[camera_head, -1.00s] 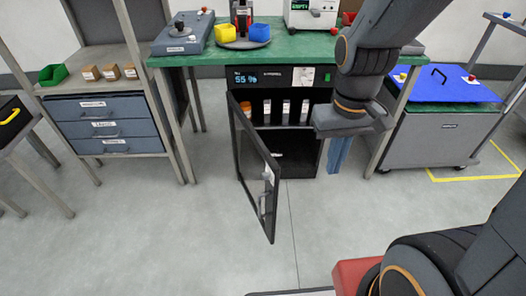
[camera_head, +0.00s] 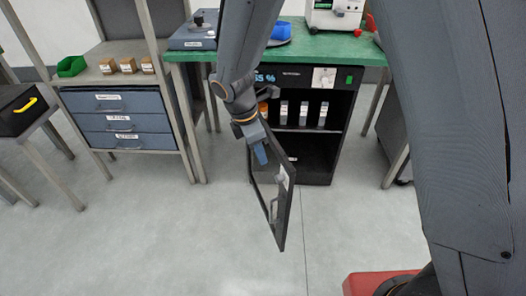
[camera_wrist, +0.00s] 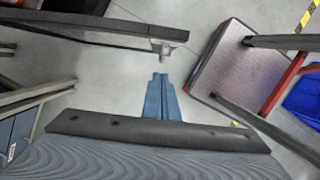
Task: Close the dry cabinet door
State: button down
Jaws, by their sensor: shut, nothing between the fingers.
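The dry cabinet (camera_head: 343,150) is a black cabinet under the green-topped bench, with a lit display. Its door (camera_head: 282,215), a dark-framed panel hinged at the left, stands open and juts out toward me. A pale handle is on the door near its free edge. My gripper (camera_head: 261,154) is shut and empty, its blue fingers pointing down at the door's upper left, hiding part of the door and cabinet front. In the wrist view, the fingers (camera_wrist: 158,78) show bare floor between them and a dark panel, seemingly the door (camera_wrist: 95,30); I see no contact there.
A blue-grey drawer unit (camera_head: 125,125) stands left of the cabinet, with a bench leg between them. Small bottles (camera_head: 303,113) stand on the cabinet's shelf. The green bench top (camera_head: 325,47) carries equipment. Floor in front of the door is clear.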

jog(key=shift+w+d+f, duration=0.3)
jog(key=shift+d+f, duration=0.55)
jog(key=shift+f, duration=0.2)
jog(key=shift+w+d+f, duration=0.35)
jog(key=shift+d+f, duration=0.55)
jog(key=shift+f, duration=0.15)
jog(key=shift+w+d+f, duration=0.3)
jog(key=shift+d+f, duration=0.55)
jog(key=shift+f, duration=0.2)
